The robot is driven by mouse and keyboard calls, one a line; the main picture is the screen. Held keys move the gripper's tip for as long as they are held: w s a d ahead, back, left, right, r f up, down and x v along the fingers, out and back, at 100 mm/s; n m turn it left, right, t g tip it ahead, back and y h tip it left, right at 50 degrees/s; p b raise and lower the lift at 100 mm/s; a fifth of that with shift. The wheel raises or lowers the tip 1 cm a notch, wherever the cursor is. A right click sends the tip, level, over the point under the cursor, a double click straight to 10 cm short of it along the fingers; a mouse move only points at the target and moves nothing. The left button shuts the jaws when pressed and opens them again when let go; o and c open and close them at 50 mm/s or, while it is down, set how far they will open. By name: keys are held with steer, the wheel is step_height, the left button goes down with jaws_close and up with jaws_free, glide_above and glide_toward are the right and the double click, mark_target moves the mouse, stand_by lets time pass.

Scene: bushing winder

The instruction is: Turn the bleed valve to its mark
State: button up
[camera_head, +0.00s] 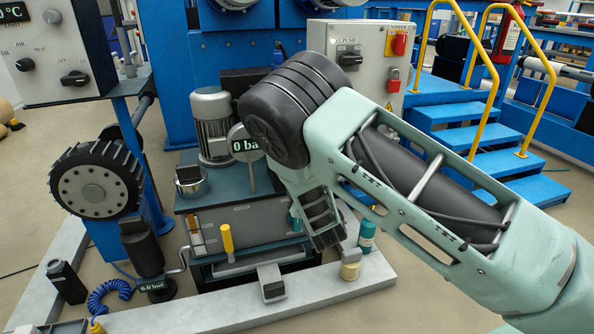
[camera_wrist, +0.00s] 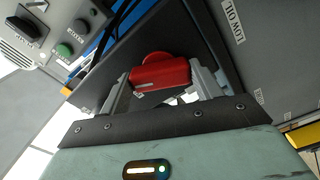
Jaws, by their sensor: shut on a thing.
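A red valve handle (camera_wrist: 160,74) with a rounded red part behind it shows in the wrist view, on a dark panel. I take it to be the bleed valve. My gripper (camera_wrist: 164,82) is shut on this handle, one grey finger at each side of it. The handle lies slightly tilted in the picture. A small pale label sits just below it, too small to read, and I cannot make out a mark. In the head view my arm hides the handle and fingers, at the right end of the grey oil tank unit (camera_head: 262,222).
A gauge reading 0 bar (camera_head: 246,146) and a grey motor (camera_head: 212,120) stand on the tank, close to my arm. A pump control box (camera_head: 352,75) is behind. Blue steps (camera_head: 500,155) with yellow rails stand right. A LOW OIL label (camera_wrist: 232,22) shows beside the handle.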

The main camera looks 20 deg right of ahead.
steer(key=n+p, duration=0.3)
steer(key=n, duration=0.1)
steer(key=shift+n, duration=0.4)
steer(key=shift+f, duration=0.1)
stand_by(0.3)
steer(key=o, duration=1)
steer(key=shift+s, duration=0.1)
steer(key=s+p, duration=0.5)
steer(key=s, duration=1.2)
steer(key=shift+s+p, duration=0.2)
steer(key=shift+p, duration=0.15)
